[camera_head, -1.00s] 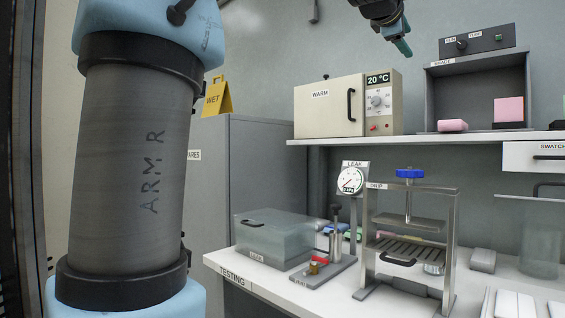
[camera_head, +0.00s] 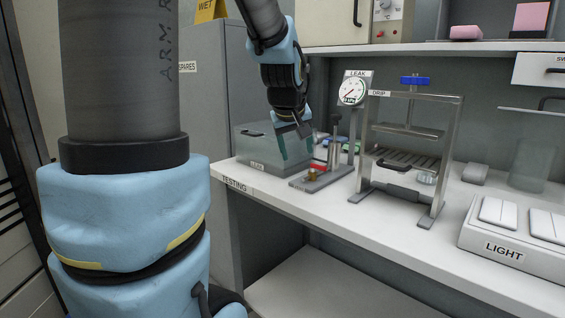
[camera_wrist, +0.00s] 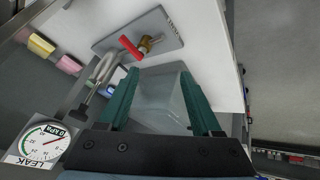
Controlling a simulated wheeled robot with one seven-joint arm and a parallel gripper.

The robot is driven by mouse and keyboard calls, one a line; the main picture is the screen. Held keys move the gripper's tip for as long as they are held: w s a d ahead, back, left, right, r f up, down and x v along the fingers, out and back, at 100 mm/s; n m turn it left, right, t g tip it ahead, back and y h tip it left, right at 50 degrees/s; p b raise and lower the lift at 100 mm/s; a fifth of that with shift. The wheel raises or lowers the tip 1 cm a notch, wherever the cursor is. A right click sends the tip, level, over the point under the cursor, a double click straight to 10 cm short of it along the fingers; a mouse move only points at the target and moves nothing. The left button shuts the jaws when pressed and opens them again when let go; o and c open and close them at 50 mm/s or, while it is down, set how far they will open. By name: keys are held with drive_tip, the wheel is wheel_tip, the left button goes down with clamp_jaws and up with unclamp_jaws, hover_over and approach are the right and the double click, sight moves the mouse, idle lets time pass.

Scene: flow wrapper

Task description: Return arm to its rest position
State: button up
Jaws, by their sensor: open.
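My gripper (camera_head: 294,141) hangs from my blue and black forearm, pointing down in the head view. It appears in front of the clear lidded box at the left end of the testing bench (camera_head: 345,215). In the wrist view my gripper (camera_wrist: 163,103) has its two green fingers spread apart. Between and beyond the fingers is a translucent grey surface, and I cannot tell whether anything touches them. The large grey and blue arm section at the left of the head view is mine.
The leak tester's gauge (camera_head: 354,88) and red-handled valve (camera_wrist: 131,46) stand close beside my gripper. The drip press (camera_head: 409,140) is to their right. A light box (camera_head: 513,236) is at the bench's right front. A shelf (camera_head: 400,47) overhangs the bench.

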drive_tip(key=s+a+f+m+g+y, duration=0.1)
drive_tip(key=s+a+f+m+g, duration=0.15)
drive_tip(key=s+a+f, duration=0.4)
drive_tip(key=s+a+f+m+g+y, duration=0.1)
drive_tip(key=s+a+f+g, duration=0.25)
drive_tip(key=s+f, duration=0.55)
wheel_tip(320, 180, up, 13)
drive_tip(key=t+p, duration=0.1)
drive_tip(key=p, duration=1.1)
drive_tip(key=shift+s+r, duration=0.15)
drive_tip(key=shift+c, duration=0.3)
